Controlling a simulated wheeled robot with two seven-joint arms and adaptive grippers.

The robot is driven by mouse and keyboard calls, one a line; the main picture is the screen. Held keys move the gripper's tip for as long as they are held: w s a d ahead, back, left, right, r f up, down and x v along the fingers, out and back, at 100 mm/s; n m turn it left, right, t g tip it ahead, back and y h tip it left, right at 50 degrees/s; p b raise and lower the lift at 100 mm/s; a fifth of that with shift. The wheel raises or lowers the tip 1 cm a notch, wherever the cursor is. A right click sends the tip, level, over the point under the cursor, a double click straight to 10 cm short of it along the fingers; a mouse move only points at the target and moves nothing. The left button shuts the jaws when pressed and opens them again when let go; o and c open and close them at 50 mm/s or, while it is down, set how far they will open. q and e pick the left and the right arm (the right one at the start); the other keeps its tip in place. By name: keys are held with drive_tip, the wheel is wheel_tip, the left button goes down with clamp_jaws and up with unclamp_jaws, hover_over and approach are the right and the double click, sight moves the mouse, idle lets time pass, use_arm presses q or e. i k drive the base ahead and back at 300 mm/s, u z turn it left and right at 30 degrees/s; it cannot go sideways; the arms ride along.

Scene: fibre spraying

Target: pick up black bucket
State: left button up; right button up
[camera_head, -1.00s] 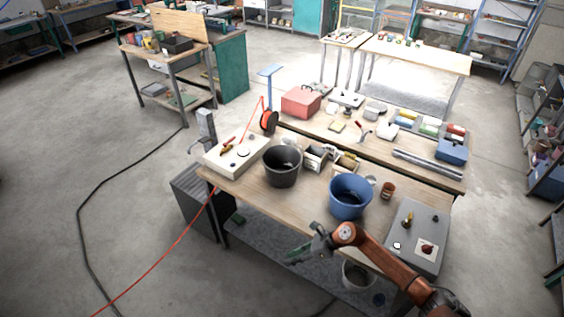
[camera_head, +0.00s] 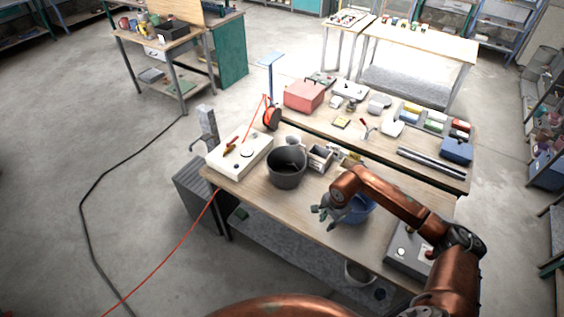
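The black bucket (camera_head: 287,170) stands upright on the wooden workbench (camera_head: 268,203), left of the blue bucket. My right gripper (camera_head: 318,212) is to the right of the black bucket and a little nearer to me, apart from it. Its fingers look spread, with nothing between them. The gripper and forearm cover much of the blue bucket (camera_head: 360,209). My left gripper is not in view.
A white box with controls (camera_head: 240,154) sits left of the black bucket. Small open boxes (camera_head: 320,157) stand close to its right. A grey control panel (camera_head: 408,248) lies at the bench's right end. A red cable (camera_head: 178,248) runs across the floor.

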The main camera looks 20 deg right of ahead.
sight(287, 164)
drive_tip(key=i, duration=1.15)
